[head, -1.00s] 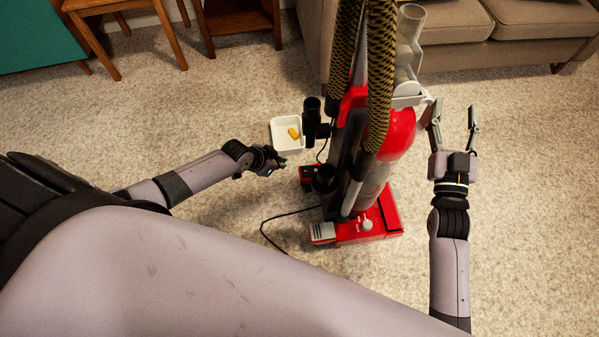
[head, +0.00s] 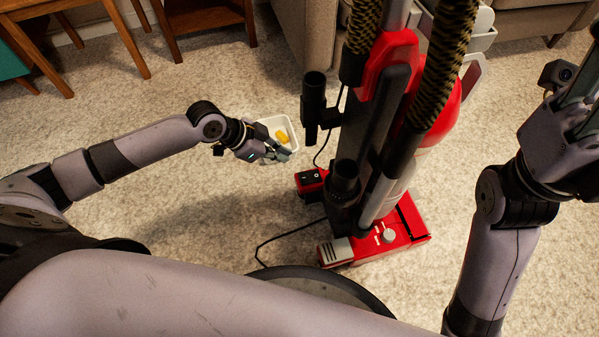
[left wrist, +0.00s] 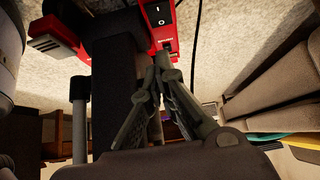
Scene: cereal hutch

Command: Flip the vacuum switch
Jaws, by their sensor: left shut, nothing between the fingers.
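The red and black upright vacuum (head: 400,150) stands on the carpet. Its black switch (head: 309,178) sits on a red housing low on the vacuum's left side. In the left wrist view the black rocker switch (left wrist: 158,14) shows at the top, with white I and O marks. My left gripper (head: 284,156) is shut and empty, a short way up and left of the switch housing. In the left wrist view its fingertips (left wrist: 163,62) point toward the red housing, just below the switch. My right gripper (head: 585,100) is at the right edge, partly cut off.
A white tray (head: 293,139) with a yellow item (head: 282,137) lies on the floor behind my left gripper. A black cord (head: 285,233) runs across the carpet. A sofa (head: 305,45) and wooden furniture (head: 210,18) stand at the back.

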